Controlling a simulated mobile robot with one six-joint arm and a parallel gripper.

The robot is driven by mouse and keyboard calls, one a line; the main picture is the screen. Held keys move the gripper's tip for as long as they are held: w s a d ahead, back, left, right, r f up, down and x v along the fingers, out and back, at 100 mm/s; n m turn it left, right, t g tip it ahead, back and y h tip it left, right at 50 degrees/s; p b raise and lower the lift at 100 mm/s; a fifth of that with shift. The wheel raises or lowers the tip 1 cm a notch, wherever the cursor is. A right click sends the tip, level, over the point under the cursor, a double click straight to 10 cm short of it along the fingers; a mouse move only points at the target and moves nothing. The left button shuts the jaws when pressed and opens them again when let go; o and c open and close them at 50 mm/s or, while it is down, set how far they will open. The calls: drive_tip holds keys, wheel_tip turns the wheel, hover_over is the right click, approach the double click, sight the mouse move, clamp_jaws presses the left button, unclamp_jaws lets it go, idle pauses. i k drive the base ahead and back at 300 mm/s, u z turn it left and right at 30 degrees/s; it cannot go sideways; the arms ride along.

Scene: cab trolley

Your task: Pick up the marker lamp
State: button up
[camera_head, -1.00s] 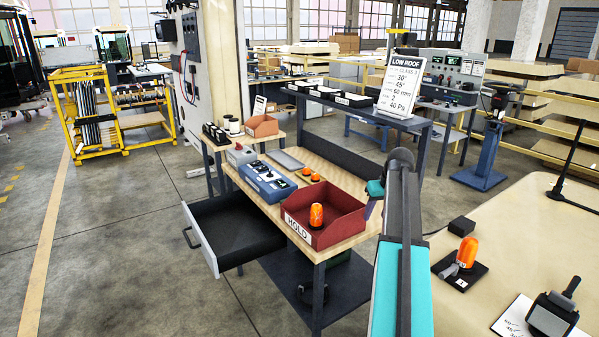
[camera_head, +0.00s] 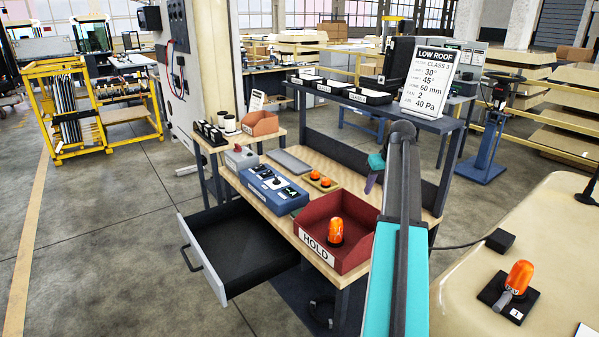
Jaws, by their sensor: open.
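Several orange lamps are in view; I cannot tell which one is the marker lamp. One lamp (camera_head: 335,232) stands upright in the red HOLD bin (camera_head: 357,258) on the bench. Two smaller lamps (camera_head: 317,175) sit on a yellow tray behind the blue control box. Another lamp (camera_head: 517,277) stands, slightly tilted, on a black plate (camera_head: 492,291) on the cream surface at right. My gripper (camera_head: 372,184) shows only in part, beyond my arm, above the bench behind the red bin. It is open and apart from the lamps; nothing shows in it.
A blue control box (camera_head: 272,190) stands on the wooden bench (camera_head: 258,203). An open drawer (camera_head: 199,262) juts out front left. A shelf (camera_head: 437,124) with a LOW ROOF sign (camera_head: 429,80) rises behind. A black box (camera_head: 499,240) with a cable lies at right.

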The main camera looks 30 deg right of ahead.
sight(314, 176)
drive_tip(key=i, duration=1.15)
drive_tip(key=z, duration=0.05)
